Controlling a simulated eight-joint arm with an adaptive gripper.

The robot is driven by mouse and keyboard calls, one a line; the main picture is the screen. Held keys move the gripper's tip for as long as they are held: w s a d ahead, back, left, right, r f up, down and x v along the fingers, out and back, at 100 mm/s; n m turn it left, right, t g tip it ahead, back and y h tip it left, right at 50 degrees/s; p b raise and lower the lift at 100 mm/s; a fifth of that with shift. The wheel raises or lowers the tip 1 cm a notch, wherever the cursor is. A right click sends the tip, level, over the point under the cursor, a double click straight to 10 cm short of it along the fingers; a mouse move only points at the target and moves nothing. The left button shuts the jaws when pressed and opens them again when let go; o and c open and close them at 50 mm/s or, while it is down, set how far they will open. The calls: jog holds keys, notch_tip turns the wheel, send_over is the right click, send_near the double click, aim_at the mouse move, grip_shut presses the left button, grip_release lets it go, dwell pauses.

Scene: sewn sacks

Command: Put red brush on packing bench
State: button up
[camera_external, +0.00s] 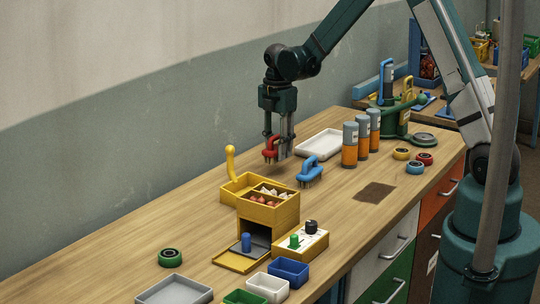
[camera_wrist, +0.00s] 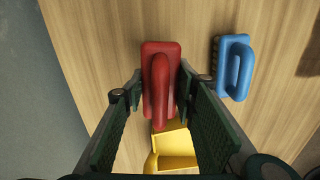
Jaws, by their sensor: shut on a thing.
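The red brush (camera_external: 270,148) is held in my gripper (camera_external: 278,148), above the wooden packing bench (camera_external: 80,235). In the wrist view the red brush (camera_wrist: 160,80) sits between the two finger pads of my gripper (camera_wrist: 160,92), its raised handle facing the camera. My gripper is shut on it. In the external view the brush seems to hang clear of the bench top, behind the yellow box. Part of the brush is hidden by a finger.
A blue brush (camera_external: 311,171) lies on the bench to the right. A yellow box (camera_external: 268,205) with an upright handle stands in front. A white tray (camera_external: 322,144) and several orange-grey cylinders (camera_external: 350,146) stand behind. The bench's left part is mostly clear.

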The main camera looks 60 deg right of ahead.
aim_at(277, 174)
jog(key=shift+f, duration=0.55)
jog(key=shift+f, duration=1.9)
jog(key=shift+f, duration=0.15)
jog(key=o, duration=1)
jog(key=shift+c, duration=0.2)
notch_tip(277, 174, up, 12)
jog(key=shift+r, duration=0.2)
